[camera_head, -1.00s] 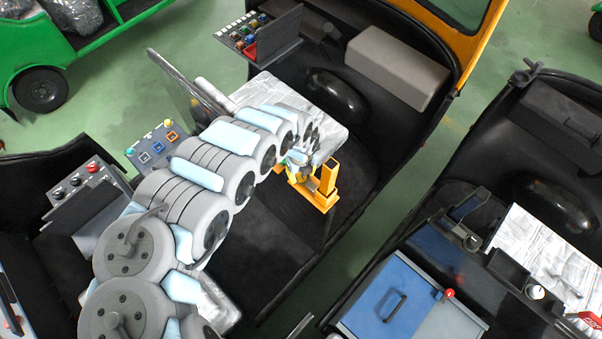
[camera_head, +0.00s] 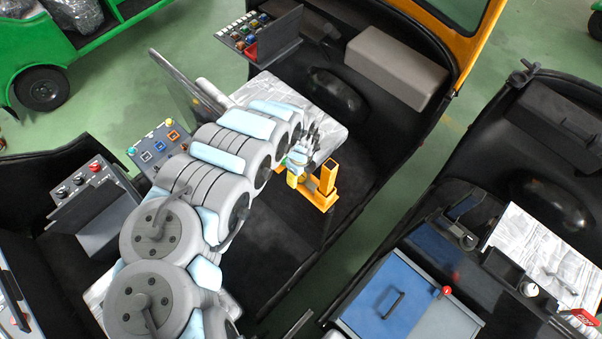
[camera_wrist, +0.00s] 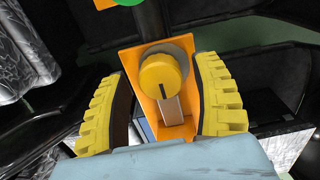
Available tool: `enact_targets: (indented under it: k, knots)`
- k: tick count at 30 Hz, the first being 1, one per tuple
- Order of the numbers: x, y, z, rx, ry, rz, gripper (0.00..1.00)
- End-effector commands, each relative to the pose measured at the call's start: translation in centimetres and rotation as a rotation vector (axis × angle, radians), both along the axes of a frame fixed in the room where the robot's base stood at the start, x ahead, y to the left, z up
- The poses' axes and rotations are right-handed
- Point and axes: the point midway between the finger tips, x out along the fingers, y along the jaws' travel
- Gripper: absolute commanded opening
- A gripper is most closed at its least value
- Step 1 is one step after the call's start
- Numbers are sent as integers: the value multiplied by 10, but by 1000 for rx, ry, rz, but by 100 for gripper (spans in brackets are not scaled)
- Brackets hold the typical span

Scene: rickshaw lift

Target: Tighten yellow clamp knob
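The yellow clamp knob (camera_wrist: 160,76) is round with a dark line on its face. It sits on an orange clamp bracket (camera_wrist: 131,62) in the wrist view. The bracket also shows in the head view (camera_head: 322,201), low beside the dark seat, with an upright orange post. My gripper (camera_wrist: 162,70) is open. Its two ribbed yellow fingers stand on the left and right of the knob, with a visible gap on each side. Whether the fingertips are level with the knob in depth is hard to tell. In the head view my gripper mostly hides the knob.
A button panel (camera_head: 255,32) stands behind the arm, and another control box (camera_head: 90,190) is at the left. A blue-lidded box (camera_head: 385,300) is at the lower right. Part of something green (camera_wrist: 128,2) shows above the bracket in the wrist view.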

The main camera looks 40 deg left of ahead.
Motion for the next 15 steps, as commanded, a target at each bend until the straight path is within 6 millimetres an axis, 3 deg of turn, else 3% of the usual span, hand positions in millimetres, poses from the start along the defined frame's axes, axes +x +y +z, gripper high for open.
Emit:
enact_targets:
  k: [15]
  knots:
    - [2,1,11,3,-3,-3,68]
